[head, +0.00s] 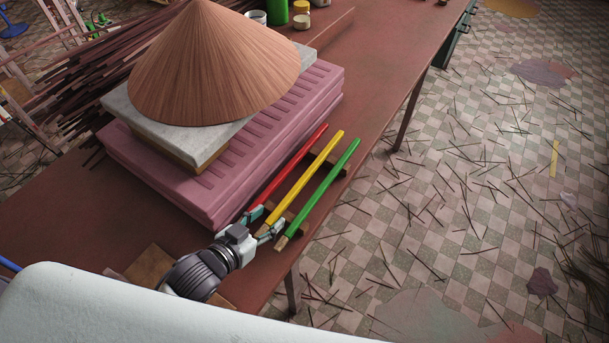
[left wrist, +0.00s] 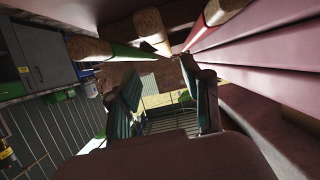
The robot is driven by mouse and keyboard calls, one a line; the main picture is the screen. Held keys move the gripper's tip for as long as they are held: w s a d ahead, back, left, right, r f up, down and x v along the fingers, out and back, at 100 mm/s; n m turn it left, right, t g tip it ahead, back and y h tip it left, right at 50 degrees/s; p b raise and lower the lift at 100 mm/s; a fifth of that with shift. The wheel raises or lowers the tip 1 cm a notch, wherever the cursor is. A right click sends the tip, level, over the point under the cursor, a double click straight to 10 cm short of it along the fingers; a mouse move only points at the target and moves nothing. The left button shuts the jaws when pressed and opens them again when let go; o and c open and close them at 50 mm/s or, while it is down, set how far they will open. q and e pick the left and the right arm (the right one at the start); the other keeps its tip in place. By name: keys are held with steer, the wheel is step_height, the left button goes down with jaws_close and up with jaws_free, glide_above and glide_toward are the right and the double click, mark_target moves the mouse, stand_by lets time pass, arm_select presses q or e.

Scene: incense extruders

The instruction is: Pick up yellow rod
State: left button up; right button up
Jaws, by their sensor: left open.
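The yellow rod (head: 305,178) lies between a red rod (head: 292,163) and a green rod (head: 324,186) on the table, all roughly parallel and slanting up to the right. My left gripper (head: 263,221) is open at the near end of the yellow rod, with one finger on each side of that end. I cannot tell whether the fingers touch it. In the left wrist view, the yellow rod's tan end (left wrist: 152,30) shows above and between my open fingers (left wrist: 160,90). The green rod (left wrist: 130,52) is at its left there. My right gripper is not in view.
A pink slatted block (head: 225,165) stands close left of the rods, bearing a grey slab (head: 120,105) and a cone-shaped hat (head: 215,70). Dark supports (head: 330,167) lie under the rods. The table edge is close on the right; sticks litter the tiled floor.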

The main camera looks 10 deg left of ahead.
mark_target(284, 202)
arm_select(q)
steer(key=x, duration=0.2)
steer(key=shift+w+a+f, duration=0.15)
steer(key=shift+w, duration=0.25)
steer(key=shift+p+x, duration=0.5)
steer(key=shift+x, duration=0.45)
steer(key=x, duration=0.2)
steer(key=shift+w+f, duration=0.2)
steer(key=shift+w+f+p, duration=0.15)
steer(key=shift+w+p, duration=0.15)
steer(key=shift+w, duration=0.05)
steer(key=shift+f, duration=0.15)
steer(key=shift+c, duration=1.1)
jaws_close()
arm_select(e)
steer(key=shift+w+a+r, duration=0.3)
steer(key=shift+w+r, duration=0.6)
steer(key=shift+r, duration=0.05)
